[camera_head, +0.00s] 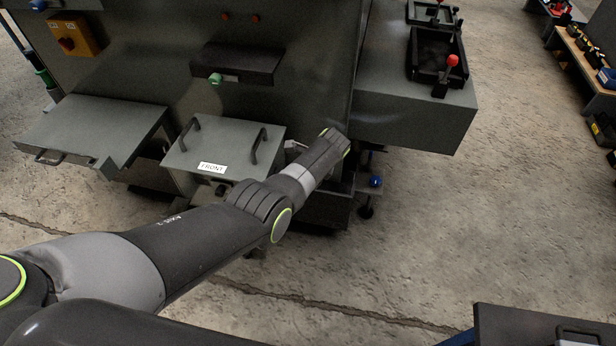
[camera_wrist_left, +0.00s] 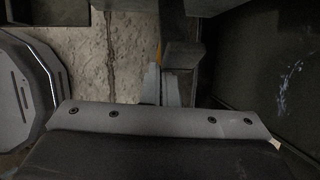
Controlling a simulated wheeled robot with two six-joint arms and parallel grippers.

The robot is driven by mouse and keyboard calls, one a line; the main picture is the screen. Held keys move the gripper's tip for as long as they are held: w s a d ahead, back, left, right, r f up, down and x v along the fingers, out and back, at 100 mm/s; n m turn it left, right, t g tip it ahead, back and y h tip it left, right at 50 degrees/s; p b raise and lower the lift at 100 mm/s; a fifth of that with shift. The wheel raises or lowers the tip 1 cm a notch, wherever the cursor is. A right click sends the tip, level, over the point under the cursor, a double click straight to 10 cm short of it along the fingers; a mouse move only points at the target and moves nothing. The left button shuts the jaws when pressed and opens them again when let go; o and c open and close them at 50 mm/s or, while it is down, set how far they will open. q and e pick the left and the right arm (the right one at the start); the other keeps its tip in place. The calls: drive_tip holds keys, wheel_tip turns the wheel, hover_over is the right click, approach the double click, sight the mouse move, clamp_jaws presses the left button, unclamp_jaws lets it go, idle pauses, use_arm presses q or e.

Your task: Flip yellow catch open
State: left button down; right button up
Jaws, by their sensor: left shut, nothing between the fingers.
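In the head view my left arm reaches to the dark enclosure's lower front and hides the gripper and the catch. My right gripper is in neither view.
A box lid labelled FRONT (camera_head: 225,148) with two handles stands left of my forearm. A grey shelf (camera_head: 95,130) is further left. A side bench (camera_head: 415,112) with a red-knobbed lever (camera_head: 452,62) juts out at right. Open concrete floor lies right of centre.

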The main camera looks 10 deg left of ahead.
use_arm(q)
drive_tip(key=shift+w+a, duration=0.1)
drive_tip(key=shift+a, duration=0.35)
drive_tip(key=p+v, duration=0.5)
drive_tip(key=v, duration=1.2)
drive_tip(key=shift+d+r, duration=0.25)
drive_tip(key=shift+d, duration=0.2)
